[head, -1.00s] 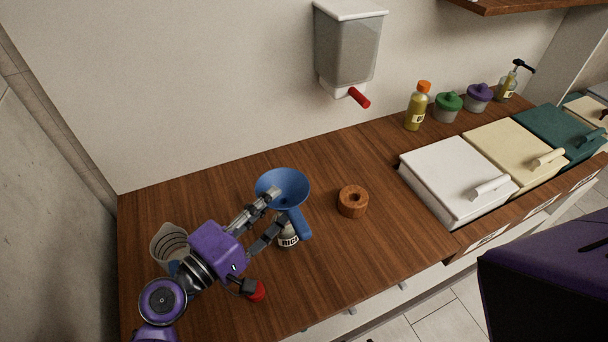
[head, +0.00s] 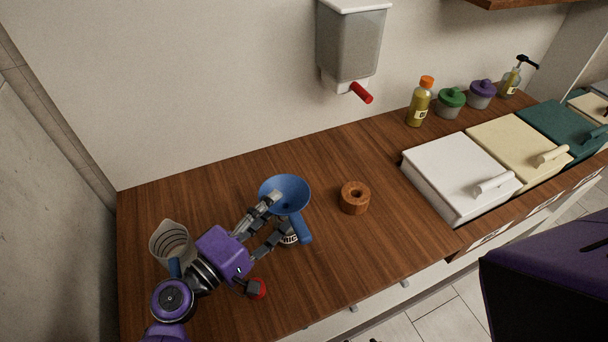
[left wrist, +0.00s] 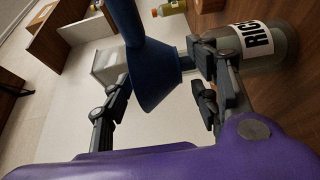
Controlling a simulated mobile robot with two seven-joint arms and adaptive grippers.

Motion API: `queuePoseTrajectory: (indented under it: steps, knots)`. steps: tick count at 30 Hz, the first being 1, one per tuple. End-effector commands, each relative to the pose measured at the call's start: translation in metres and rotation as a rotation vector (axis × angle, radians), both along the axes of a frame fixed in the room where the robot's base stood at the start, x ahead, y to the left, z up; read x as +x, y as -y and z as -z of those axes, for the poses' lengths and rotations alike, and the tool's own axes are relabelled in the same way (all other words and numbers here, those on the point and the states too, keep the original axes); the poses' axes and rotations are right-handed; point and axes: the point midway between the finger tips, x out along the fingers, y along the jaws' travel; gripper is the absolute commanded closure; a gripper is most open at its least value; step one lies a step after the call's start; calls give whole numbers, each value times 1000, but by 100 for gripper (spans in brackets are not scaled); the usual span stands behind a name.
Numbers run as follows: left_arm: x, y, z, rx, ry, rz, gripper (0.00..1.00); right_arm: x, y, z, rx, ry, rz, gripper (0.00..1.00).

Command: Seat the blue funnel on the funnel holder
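The blue funnel (head: 293,185) is in the head view with its wide mouth up and its handle toward the front right. My left gripper (head: 277,215) is shut on its cone, the upper finger reaching over the rim. In the left wrist view the cone (left wrist: 155,80) lies between the fingers, its narrow end toward a labelled bottle (left wrist: 270,45). The funnel hangs over this bottle (head: 289,238); whether the spout is in its neck is hidden. A wooden ring with a central hole (head: 354,205), apparently the funnel holder, stands empty to the right.
A measuring jug (head: 168,243) stands beside the left arm. A white lidded box (head: 450,170) is right of the ring. A wall dispenser with a red handle (head: 350,45) hangs above. An orange-capped bottle (head: 420,103) stands at the back. The counter around the ring is clear.

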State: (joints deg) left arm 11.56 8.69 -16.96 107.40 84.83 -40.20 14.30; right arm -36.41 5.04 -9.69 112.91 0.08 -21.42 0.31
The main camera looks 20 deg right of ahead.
Motion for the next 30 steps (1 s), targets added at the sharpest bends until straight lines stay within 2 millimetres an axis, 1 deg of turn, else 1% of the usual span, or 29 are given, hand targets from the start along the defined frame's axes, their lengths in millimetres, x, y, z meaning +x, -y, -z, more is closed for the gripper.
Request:
queuePoseTrajectory:
  steps: [1,8,11,12,14,18,20,24,27,30]
  knots:
    - [0,0,-1,0,1,0,43,4,0,-2,0,7,-2,60]
    - [0,0,-2,0,1,0,43,6,0,-4,-1,12,-2,60]
    - [1,0,-7,-2,3,-2,43,13,0,-12,1,26,-1,60]
    - [-2,-5,-3,0,1,-2,43,7,-1,-6,2,12,-1,60]
    - [-8,-15,1,2,-3,-1,43,4,-1,-1,3,4,-1,60]
    - [-19,-38,2,3,-4,1,43,-4,0,14,-1,-13,2,60]
    - [-23,-47,1,2,-5,1,43,-6,1,18,-3,-15,6,60]
    - [-30,-63,-2,0,-4,-1,43,-5,2,19,-4,-11,14,60]
    - [-33,-69,-4,-1,-2,0,43,-2,2,18,-4,-6,12,60]
    - [-34,-70,-6,-1,0,1,43,6,1,15,-4,8,9,60]
